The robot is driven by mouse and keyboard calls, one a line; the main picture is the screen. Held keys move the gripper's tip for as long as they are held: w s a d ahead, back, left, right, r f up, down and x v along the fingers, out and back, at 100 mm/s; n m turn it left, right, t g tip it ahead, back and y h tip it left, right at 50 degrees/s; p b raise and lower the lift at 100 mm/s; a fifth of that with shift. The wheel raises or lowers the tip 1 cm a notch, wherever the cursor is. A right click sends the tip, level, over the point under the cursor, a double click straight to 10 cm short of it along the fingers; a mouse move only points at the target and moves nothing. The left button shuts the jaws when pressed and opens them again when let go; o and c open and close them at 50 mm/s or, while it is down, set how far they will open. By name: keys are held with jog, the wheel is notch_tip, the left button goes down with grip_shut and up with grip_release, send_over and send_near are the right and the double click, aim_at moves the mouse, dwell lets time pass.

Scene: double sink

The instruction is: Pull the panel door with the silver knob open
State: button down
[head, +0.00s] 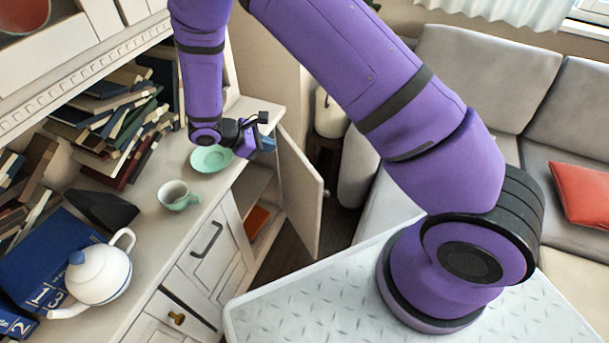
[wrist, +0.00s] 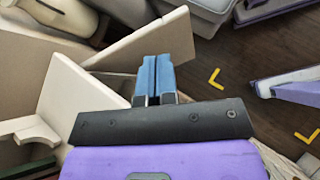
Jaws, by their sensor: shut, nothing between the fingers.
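The panel door (head: 298,190) with the silver knob (head: 327,193) stands swung out from the white cabinet in the head view. Its cabinet opening shows an orange-red item (head: 257,222) inside. My gripper (head: 266,144) is near the top of the door, on the cabinet side, away from the knob. In the wrist view my gripper's blue fingers (wrist: 156,72) are together with nothing between them. A pale panel edge passes close behind them; I cannot tell whether they touch it. The knob is not clear in the wrist view.
A green saucer (head: 212,158), green cup (head: 178,195) and white teapot (head: 98,273) stand on the countertop near my arm. Books are piled behind. A dark-handled front (head: 207,238) adjoins the opening. A grey sofa (head: 484,80) stands right; dark floor lies beyond the door.

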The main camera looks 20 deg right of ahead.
notch_tip(320, 180, down, 12)
jog(key=s+a+n+t+h, duration=0.1)
jog(key=s+a+n+h, duration=0.1)
jog(key=n, duration=0.2)
send_near(311, 175)
notch_tip(311, 175, down, 3)
jog(key=d, duration=0.4)
jog(key=shift+s+d+t, duration=0.15)
jog(key=shift+d+t, duration=0.15)
jog(key=shift+d, duration=0.8)
jog(key=shift+d, duration=0.1)
